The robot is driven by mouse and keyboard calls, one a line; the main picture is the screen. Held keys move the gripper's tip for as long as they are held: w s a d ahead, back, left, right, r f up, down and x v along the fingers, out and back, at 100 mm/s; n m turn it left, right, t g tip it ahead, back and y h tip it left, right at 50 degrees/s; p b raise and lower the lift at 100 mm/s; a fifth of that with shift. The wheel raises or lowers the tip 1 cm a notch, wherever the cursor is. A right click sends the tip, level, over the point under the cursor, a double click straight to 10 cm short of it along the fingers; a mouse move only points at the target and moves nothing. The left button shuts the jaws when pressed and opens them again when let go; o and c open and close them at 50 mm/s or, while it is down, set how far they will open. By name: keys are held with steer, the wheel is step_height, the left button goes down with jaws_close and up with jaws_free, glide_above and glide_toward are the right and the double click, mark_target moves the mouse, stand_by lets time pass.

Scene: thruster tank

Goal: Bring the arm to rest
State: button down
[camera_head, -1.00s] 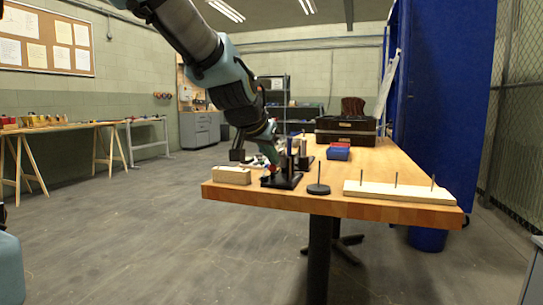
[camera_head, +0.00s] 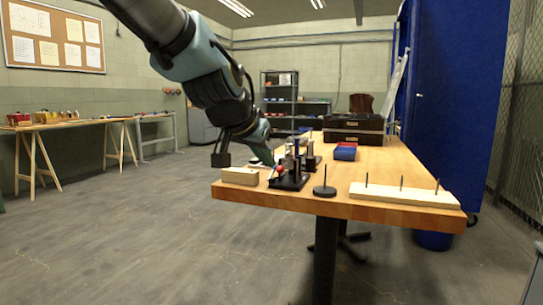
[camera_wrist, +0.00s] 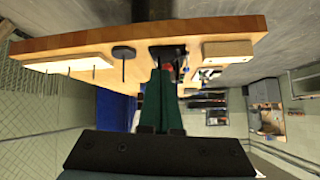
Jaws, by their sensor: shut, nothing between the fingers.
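My arm (camera_head: 212,80) reaches down from the upper left in the head view. Its gripper end is near the left part of the wooden table (camera_head: 335,208), and its fingertips are hard to make out there. In the wrist view my gripper (camera_wrist: 161,72) shows two dark green fingers lying together, with nothing held between them. Behind the fingers in that view is a black stand (camera_wrist: 168,50), also seen on the table in the head view (camera_head: 290,182). Whether the fingers are clear of it is hard to tell.
On the table are a pale block (camera_head: 240,176), a black round base with a peg (camera_head: 324,190), a pale board with 3 pegs (camera_head: 405,195), a blue-and-red box (camera_head: 345,152) and dark cases (camera_head: 353,130). A blue cabinet (camera_head: 455,100) stands right. Floor at left is open.

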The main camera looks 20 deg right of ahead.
stand_by(0.4)
steer(key=w+a+f+n+g+y, duration=0.25)
steer(key=a+f+n+y, duration=0.25)
steer(key=a+f, duration=0.95)
steer(key=s+a+f+n+g+y, duration=0.1)
steer(key=s+a+f+n, duration=0.25)
steer(key=a, duration=0.35)
steer(key=s+a+f+n+g+y, duration=0.15)
steer(key=a+f, duration=0.25)
steer(key=a, duration=0.4)
step_height(320, 180, up, 28)
steer(key=p, duration=2.7)
steer(key=shift+d+f, duration=0.15)
steer(key=shift+d, duration=0.25)
steer(key=shift+h, duration=0.25)
steer(key=c, duration=1.6)
jaws_free()
